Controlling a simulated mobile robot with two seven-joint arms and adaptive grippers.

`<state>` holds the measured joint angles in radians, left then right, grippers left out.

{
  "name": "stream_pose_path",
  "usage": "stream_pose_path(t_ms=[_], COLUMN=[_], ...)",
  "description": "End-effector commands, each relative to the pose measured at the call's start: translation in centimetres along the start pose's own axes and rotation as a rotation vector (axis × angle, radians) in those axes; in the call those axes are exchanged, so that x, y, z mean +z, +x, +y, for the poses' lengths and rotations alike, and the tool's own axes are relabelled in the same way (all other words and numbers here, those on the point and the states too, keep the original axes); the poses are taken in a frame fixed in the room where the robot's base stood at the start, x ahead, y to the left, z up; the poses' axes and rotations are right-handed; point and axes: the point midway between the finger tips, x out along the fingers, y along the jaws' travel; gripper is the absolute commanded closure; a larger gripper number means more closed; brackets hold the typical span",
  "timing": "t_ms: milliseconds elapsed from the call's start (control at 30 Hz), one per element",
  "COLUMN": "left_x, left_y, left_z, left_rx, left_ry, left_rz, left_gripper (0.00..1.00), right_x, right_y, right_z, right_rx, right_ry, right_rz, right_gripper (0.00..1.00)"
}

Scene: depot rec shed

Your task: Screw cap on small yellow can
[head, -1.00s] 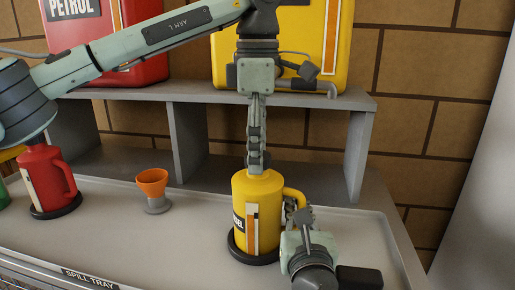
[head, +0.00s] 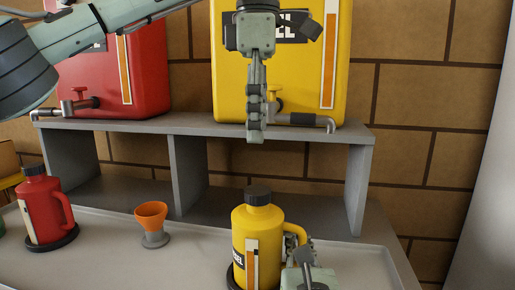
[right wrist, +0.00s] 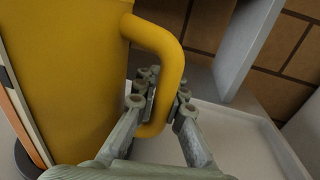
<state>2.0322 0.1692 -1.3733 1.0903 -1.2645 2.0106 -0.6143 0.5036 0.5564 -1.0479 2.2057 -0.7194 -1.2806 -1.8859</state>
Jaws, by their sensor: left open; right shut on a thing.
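The small yellow can (head: 259,232) stands upright on the tray in the head view. A dark cap (head: 257,196) sits on its neck; whether it is tight I cannot tell. My left gripper (head: 256,135) is above the can, pointing down, apart from the cap, open and empty. My right gripper (head: 296,242) is at the can's right side. In the right wrist view my right gripper (right wrist: 158,105) has its fingers around the lower part of the yellow handle (right wrist: 168,62), shut on it. The yellow can (right wrist: 75,80) fills the left of that view.
A grey shelf (head: 270,131) stands behind the can, bearing a big yellow container (head: 230,80) and a big red container (head: 148,70) with taps. An orange funnel (head: 151,215) and a red can (head: 42,205) stand left. The spill tray (head: 375,262) is bare at right.

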Motion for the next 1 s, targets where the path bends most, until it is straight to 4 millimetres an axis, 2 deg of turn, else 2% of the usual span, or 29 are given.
stream_pose_path(t_ms=[100, 400, 433, 633, 867, 1000], left_x=[-0.02, -0.02, -0.02, -0.02, -0.03, -0.03], left_y=[-0.81, -0.93, -0.93, -0.92, -0.92, -0.92], left_z=[0.02, 0.00, 0.00, 0.01, 0.01, 0.01], left_rx=[0.001, 0.000, 0.000, 0.000, 0.000, 0.000], left_ry=[-0.001, 0.000, 0.000, 0.000, 0.000, -0.001], left_rz=[0.000, -0.001, -0.001, -0.001, -0.001, -0.001], left_gripper=[0.37, 0.37, 0.37, 0.37, 0.37, 0.37], right_x=[-0.05, -0.03, -0.03, -0.02, -0.01, -0.08], right_y=[-0.01, -0.01, -0.01, -0.01, -0.04, -0.77], right_z=[0.00, 0.00, 0.00, 0.00, 0.06, 0.12], right_rx=[0.000, 0.000, 0.000, 0.000, 0.002, 0.003], right_ry=[0.000, 0.000, 0.000, 0.000, 0.000, 0.001], right_rz=[0.001, 0.001, 0.001, 0.001, 0.000, 0.002], right_gripper=[1.00, 1.00, 0.89, 0.65, 0.65, 0.65])
